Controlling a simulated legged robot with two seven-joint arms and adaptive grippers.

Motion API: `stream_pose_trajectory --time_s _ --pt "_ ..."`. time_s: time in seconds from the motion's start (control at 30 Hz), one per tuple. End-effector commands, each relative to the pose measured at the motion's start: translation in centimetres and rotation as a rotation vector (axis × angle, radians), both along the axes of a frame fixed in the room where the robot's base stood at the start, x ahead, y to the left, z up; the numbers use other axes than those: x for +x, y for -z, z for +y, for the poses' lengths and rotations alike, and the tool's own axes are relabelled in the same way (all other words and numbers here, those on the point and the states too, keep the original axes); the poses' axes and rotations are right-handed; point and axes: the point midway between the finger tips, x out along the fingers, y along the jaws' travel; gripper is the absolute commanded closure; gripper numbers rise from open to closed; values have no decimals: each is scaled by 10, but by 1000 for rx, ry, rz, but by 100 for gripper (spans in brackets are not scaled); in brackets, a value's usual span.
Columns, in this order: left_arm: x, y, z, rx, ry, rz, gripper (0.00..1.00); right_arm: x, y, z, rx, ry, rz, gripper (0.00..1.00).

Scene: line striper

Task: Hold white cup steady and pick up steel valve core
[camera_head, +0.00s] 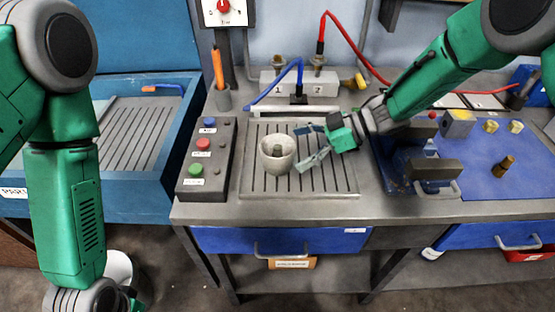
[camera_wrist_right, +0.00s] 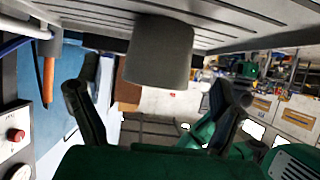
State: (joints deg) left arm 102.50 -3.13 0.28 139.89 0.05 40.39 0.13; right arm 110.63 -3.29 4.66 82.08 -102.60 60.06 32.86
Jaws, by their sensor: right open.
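The white cup (camera_head: 278,153) stands upright on the slotted metal plate (camera_head: 330,183) at the middle of the bench. A dark grey piece, which looks like the steel valve core (camera_head: 277,151), shows inside the cup's mouth. My right gripper (camera_head: 306,146) is open just right of the cup, its fingers spread toward it. In the right wrist view the cup (camera_wrist_right: 160,52) appears inverted and grey, ahead of the open fingers (camera_wrist_right: 148,92); I cannot tell whether they touch it.
A button box (camera_head: 205,160) stands left of the plate. A grey block with a blue hose (camera_head: 290,82) is behind it. A dark vise-like fixture (camera_head: 420,165) is on the right, beside a blue mat (camera_head: 480,180) with brass parts. The plate's front is clear.

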Motion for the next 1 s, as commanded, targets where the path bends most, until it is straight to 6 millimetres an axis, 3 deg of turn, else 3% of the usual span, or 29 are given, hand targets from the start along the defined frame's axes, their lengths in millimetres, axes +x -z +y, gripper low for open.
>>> stream_pose_trajectory --time_s 0.3,0.77,0.9,1.0 --pt "0 16 0 0 0 -1 60 -1 19 33 1 0 -2 12" --pt "1 18 0 0 0 -1 60 0 23 42 1 0 -1 12" --pt "1 18 0 0 0 -1 60 0 23 42 1 0 -1 50" --pt "1 18 0 0 0 -1 60 0 23 42 1 0 -1 49"
